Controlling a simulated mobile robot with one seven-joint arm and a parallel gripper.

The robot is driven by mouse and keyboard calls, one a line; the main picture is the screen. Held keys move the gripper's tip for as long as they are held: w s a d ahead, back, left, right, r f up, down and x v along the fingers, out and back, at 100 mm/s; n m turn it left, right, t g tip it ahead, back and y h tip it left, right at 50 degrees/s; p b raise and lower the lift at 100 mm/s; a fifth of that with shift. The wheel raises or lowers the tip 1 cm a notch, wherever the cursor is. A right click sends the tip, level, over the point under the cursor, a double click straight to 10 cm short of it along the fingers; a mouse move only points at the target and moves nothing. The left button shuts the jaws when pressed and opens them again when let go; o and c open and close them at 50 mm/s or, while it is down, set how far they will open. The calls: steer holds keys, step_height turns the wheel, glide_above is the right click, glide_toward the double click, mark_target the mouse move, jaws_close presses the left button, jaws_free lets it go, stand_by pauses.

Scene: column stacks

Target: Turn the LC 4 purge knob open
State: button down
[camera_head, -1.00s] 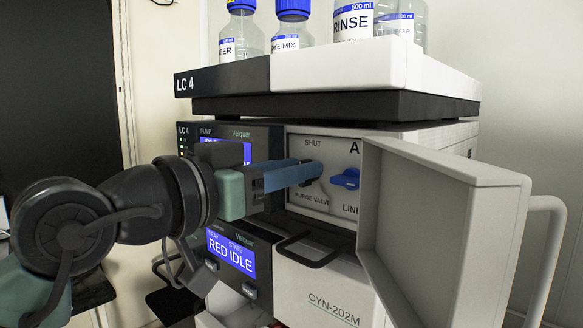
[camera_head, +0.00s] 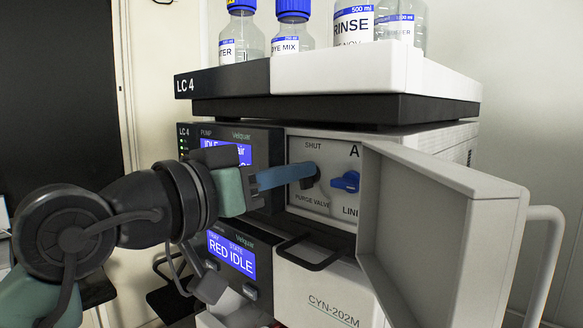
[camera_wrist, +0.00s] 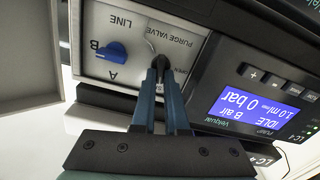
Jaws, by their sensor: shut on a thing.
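The dark purge knob (camera_head: 311,180) is on the pale valve panel of LC 4, below the word SHUT and above the label PURGE VALVE. My gripper (camera_head: 312,171) reaches in from the left with its blue fingers shut on the knob. In the wrist view, which is upside down, the fingertips of my gripper (camera_wrist: 161,66) close around the purge knob (camera_wrist: 158,61) and hide most of it. The word OPEN shows partly beside the fingertips there. The knob's exact angle is hard to tell.
A blue line selector knob (camera_head: 345,181) sits just right of the purge knob; it also shows in the wrist view (camera_wrist: 110,54). The open panel door (camera_head: 430,235) stands at the right. A black handle (camera_head: 308,252) is below. Bottles (camera_head: 293,28) stand on top.

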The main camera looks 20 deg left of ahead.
steer(key=shift+w+a+f+n+p, duration=0.1)
steer(key=shift+n+p, duration=1.6)
steer(key=shift+n, duration=0.85)
steer(key=shift+s+a+f+n+p, duration=0.1)
steer(key=shift+f+n+p, duration=0.05)
steer(key=shift+n+p, duration=2.05)
steer(key=shift+w+a+f+n+p, duration=0.1)
steer(key=shift+n+p, duration=1.15)
steer(key=shift+n, duration=1.7)
steer(key=c, duration=0.9)
jaws_free()
steer(key=shift+c, duration=0.2)
steer(key=b+v, duration=0.6)
steer(key=v, duration=0.7)
